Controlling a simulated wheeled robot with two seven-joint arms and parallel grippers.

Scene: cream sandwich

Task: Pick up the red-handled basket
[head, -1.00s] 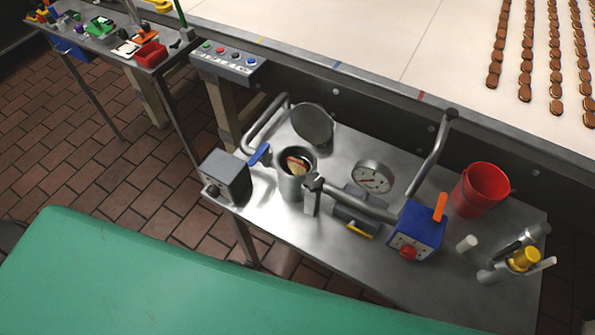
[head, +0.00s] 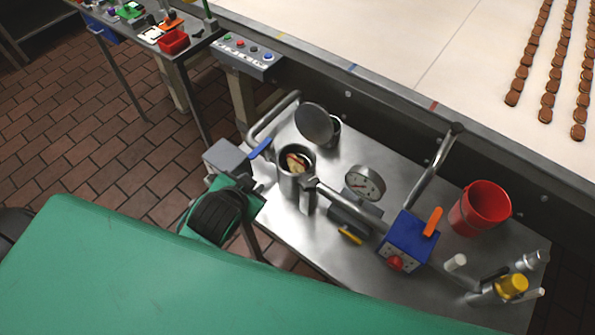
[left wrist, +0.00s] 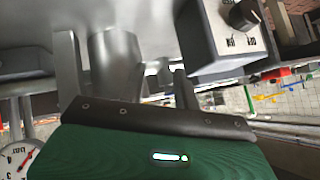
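No basket with a red handle shows clearly. A metal cylindrical pot (head: 297,183) stands on the steel table, with something red and cream in its mouth (head: 296,162); I cannot tell whether this is the basket. My left arm, green with a black joint, is at the table's left front edge in the head view; its fingers are not clear there. In the left wrist view my left gripper (left wrist: 124,75) has its two grey fingers apart, with nothing seen held. A metal cylinder (left wrist: 116,58) shows beyond and between them. My right gripper is in neither view.
A grey box (head: 226,157) with a knob stands left of the pot. A round gauge (head: 365,183), a blue box (head: 407,241) with an orange lever and a red bucket (head: 480,208) stand to the right. A round lid (head: 314,123) is behind.

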